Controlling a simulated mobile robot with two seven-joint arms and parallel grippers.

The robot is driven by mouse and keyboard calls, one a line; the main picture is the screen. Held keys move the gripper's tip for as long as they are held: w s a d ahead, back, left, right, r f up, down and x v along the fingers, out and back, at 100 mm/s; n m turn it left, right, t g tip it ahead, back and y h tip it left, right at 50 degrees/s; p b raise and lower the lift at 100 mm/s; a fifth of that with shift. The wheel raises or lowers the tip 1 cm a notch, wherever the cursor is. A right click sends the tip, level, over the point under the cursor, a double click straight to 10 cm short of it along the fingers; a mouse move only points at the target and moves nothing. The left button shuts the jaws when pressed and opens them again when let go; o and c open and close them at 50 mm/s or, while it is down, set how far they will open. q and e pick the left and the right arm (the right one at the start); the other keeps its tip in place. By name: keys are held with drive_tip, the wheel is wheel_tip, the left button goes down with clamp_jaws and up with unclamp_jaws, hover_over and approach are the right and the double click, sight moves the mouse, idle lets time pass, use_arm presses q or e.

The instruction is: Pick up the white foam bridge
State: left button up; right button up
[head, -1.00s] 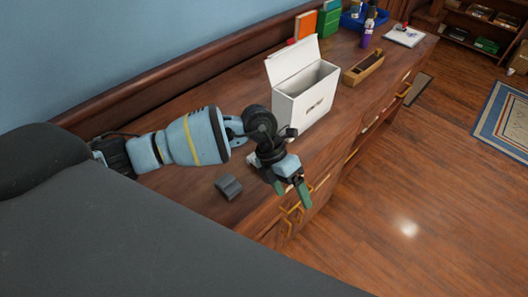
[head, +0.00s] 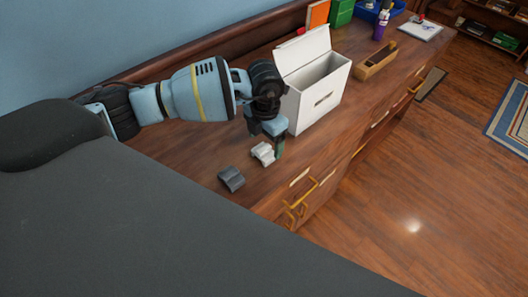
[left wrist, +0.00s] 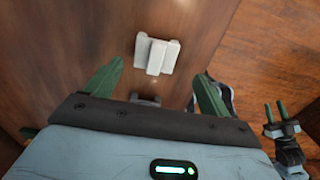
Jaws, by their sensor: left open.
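The white foam bridge (head: 263,153) lies on the wooden cabinet top, near its front edge. It also shows in the left wrist view (left wrist: 157,54), just beyond the fingertips and between their lines. My left gripper (head: 267,143) is open above and beside it, with green fingers spread wide in the left wrist view (left wrist: 157,82). The fingers are empty; a small gap to the bridge seems to remain. My right gripper (left wrist: 275,112) shows small at the right edge of the left wrist view, its green fingers apart and empty.
A dark grey bridge-shaped block (head: 231,179) lies close to the white one. A white open-lidded box (head: 318,98) stands just behind the gripper. A wooden tray (head: 377,62) is farther back. Drawer handles (head: 300,200) jut from the front.

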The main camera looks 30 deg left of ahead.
sight(264, 149)
use_arm(q)
drive_tip(key=shift+w+a+f, duration=0.1)
drive_tip(key=shift+a+f, duration=0.1)
drive_tip(key=shift+f, duration=1.1)
drive_tip(key=shift+w+a+f, duration=0.1)
drive_tip(key=shift+a+f, duration=0.05)
drive_tip(key=shift+f, duration=1.1)
drive_tip(key=shift+c, duration=0.3)
drive_tip(key=c, duration=1)
